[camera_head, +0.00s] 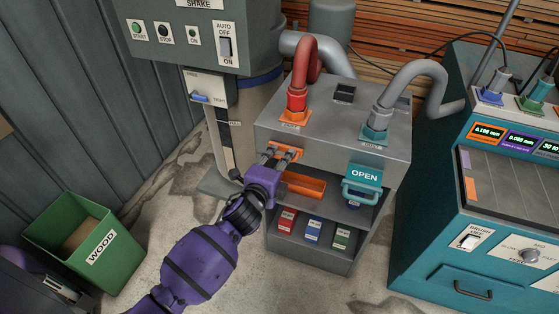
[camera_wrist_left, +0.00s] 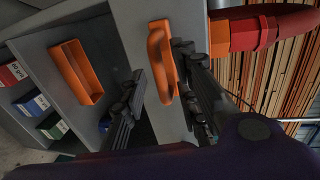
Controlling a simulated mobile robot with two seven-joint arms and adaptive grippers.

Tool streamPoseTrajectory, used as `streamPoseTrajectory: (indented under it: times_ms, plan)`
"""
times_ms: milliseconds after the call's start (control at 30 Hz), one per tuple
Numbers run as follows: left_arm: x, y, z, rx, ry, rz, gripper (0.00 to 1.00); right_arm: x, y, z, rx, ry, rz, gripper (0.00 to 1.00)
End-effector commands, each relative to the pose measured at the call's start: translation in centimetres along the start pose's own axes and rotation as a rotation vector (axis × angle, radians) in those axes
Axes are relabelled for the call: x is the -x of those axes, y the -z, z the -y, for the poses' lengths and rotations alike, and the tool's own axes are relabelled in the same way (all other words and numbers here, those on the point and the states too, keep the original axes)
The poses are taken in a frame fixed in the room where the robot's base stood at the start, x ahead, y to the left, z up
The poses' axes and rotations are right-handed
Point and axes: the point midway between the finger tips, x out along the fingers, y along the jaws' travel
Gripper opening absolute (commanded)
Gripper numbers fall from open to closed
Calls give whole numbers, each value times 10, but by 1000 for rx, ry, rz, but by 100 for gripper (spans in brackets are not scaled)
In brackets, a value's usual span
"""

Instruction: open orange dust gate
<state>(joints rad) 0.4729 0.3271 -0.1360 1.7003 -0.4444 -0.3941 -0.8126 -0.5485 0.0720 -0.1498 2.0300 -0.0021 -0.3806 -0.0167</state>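The orange dust gate's handle (camera_wrist_left: 156,62) is a loop on the grey cabinet front in the left wrist view. In the head view a bit of orange (camera_head: 291,151) shows at my left gripper (camera_head: 281,154), below the orange pipe fitting. In the wrist view, my left gripper (camera_wrist_left: 160,65) is open, with one finger on each side of the handle. The handle is close to the right-hand finger, and a gap shows at the other finger. Contact cannot be told. My right gripper is not in view.
An orange-rimmed piece (camera_head: 303,185) sits below in the cabinet. A teal gate (camera_head: 365,176) marked OPEN, with its own handle, is to the right. Red, blue and green labelled boxes (camera_head: 313,230) stand on the lower shelf. A green WOOD bin (camera_head: 88,240) is at left, a teal machine (camera_head: 425,220) at right.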

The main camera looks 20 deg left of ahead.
Motion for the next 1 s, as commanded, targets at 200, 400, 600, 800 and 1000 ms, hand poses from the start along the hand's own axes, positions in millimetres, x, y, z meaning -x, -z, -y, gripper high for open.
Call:
streamPoseTrajectory:
  times_ms: [200,400,600,800,1000]
  plan:
    - [0,0,0,1,0,0,16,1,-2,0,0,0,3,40]
    - [0,0,-1,1,-1,0,0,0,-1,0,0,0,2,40]
    - [1,0,-2,0,-3,0,0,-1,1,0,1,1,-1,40]
    - [19,-1,-5,0,-6,2,0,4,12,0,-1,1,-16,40]
    - [56,0,-13,1,-6,2,0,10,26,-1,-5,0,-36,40]
